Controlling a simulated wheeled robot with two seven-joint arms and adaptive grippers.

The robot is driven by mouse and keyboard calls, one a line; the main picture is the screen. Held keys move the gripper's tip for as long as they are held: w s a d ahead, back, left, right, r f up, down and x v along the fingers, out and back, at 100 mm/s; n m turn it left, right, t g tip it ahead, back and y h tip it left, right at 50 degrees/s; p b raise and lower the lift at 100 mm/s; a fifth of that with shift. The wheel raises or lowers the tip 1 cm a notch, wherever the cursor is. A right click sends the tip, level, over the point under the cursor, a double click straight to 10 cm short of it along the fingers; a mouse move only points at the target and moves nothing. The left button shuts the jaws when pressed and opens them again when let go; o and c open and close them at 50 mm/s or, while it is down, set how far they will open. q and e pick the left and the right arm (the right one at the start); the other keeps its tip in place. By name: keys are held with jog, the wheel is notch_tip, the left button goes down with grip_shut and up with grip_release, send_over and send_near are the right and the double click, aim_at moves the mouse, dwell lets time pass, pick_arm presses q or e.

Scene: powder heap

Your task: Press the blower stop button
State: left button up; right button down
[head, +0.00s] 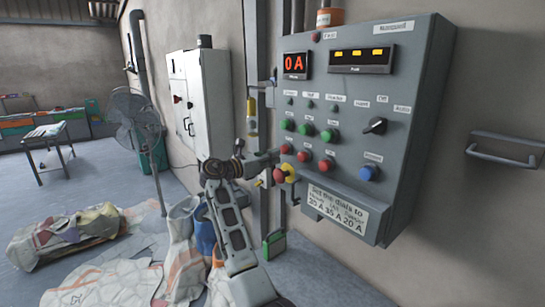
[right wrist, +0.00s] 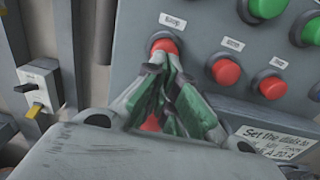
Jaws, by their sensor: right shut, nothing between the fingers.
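A grey control panel (head: 414,80) is on the wall at the right. It has a row of green buttons with a row of red buttons below. The leftmost red button (head: 285,148) shows in the right wrist view (right wrist: 163,45) under a small blurred label, which may name the blower. My right gripper (head: 272,157) is shut and empty. Its fingertips (right wrist: 166,67) are at this button's lower edge and hide part of it. I cannot tell whether they touch it. My left gripper is not in view.
A red emergency-type knob on a yellow base (head: 290,173) sits just below the gripper. Two more red buttons (head: 304,155) (head: 325,164) are to the right, with a blue button (head: 369,173) beyond. A fan (head: 132,108) and sacks (head: 182,245) stand left.

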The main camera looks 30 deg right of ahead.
jog(key=shift+a+r, duration=0.1)
jog(key=shift+a, duration=0.35)
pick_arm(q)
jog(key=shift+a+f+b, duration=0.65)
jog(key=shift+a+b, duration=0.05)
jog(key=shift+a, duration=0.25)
pick_arm(e)
jog(key=a, duration=1)
jog(key=shift+s, duration=0.45)
jog(key=shift+m, duration=0.3)
